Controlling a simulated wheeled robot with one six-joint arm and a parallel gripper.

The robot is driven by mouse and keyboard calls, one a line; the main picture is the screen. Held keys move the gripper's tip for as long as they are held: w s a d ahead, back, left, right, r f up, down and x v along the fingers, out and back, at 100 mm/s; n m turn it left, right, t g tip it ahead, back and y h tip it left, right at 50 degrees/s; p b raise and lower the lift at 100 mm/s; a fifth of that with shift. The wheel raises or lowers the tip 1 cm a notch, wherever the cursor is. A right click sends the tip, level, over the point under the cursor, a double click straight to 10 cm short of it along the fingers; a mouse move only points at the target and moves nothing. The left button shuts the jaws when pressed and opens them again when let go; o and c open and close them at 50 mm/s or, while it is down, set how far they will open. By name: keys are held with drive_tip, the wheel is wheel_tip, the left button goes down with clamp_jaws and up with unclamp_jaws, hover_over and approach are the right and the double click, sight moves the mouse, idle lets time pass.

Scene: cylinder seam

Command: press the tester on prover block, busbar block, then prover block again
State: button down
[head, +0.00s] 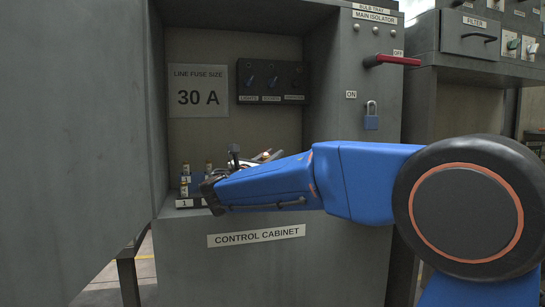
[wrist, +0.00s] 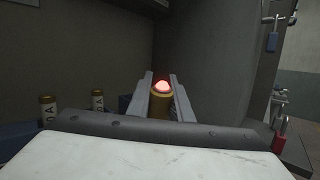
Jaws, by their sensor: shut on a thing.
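My gripper (wrist: 161,84) is shut on the tester (wrist: 160,104), a yellow-brown cylinder with a glowing red dome on top. It stands between the two grey fingers in the wrist view. In the head view my gripper (head: 212,192) is inside the control cabinet, low at the opening, and it hides the tester. Fuse-like cylinders on small blue blocks (head: 185,203) stand just left of it, with number labels "1". I cannot tell which is the prover block or the busbar block. The tester's lower end is hidden, so what it touches does not show.
The cabinet (head: 255,262) has a side wall close on the right, with a red isolator handle (head: 390,61) and a blue padlock (head: 371,122). A switch panel (head: 272,82) is on the back wall.

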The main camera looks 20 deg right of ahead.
idle(0.4)
wheel_tip(320, 180, up, 7)
idle(0.9)
idle(0.5)
